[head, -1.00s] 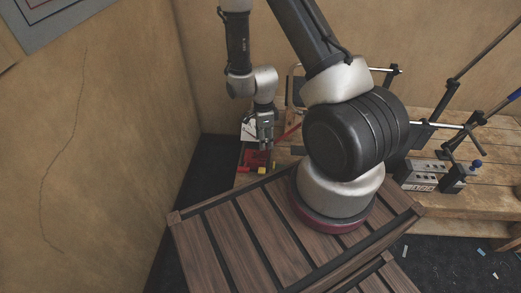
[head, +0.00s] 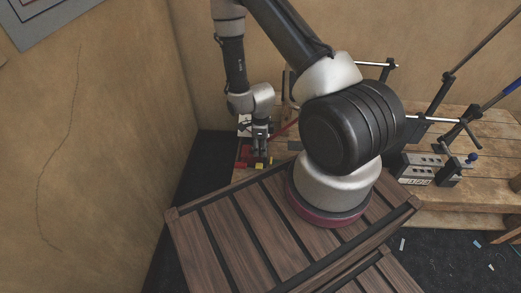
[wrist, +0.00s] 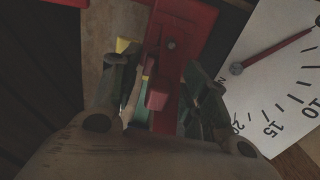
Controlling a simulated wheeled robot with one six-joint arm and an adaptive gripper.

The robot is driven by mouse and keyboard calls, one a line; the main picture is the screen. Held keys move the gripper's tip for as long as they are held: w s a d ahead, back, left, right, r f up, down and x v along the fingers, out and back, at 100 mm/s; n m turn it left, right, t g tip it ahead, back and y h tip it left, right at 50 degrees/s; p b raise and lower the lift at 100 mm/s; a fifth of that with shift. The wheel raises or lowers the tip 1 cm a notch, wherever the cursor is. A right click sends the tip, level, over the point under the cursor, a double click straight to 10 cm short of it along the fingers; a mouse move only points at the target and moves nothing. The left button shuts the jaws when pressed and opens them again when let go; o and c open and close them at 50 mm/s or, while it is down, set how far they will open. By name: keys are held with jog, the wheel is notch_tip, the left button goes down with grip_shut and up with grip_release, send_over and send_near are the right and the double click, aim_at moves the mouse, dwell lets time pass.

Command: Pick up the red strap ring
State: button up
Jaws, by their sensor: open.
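My gripper (head: 260,153) is low over the left end of the wooden bench. In the wrist view my gripper (wrist: 158,72) is open, with one dark finger on each side of red parts. A small red block (wrist: 157,97) sits between the fingers, beside a long red piece (wrist: 182,35) with a round pin or screw. I cannot tell for sure which red part is the strap ring; no clear ring opening shows. Red parts (head: 243,155) show beside my gripper in the head view. The fingers hide some of them, and contact cannot be told.
A white dial card (wrist: 285,65) with a red needle is to the right. Metal clamps and stands (head: 418,168) occupy the bench's right side. Tan walls (head: 100,130) stand close at left and behind.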

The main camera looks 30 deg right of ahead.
grip_shut()
notch_tip(320, 180, up, 10)
jog(key=shift+r, duration=0.1)
dwell(0.7)
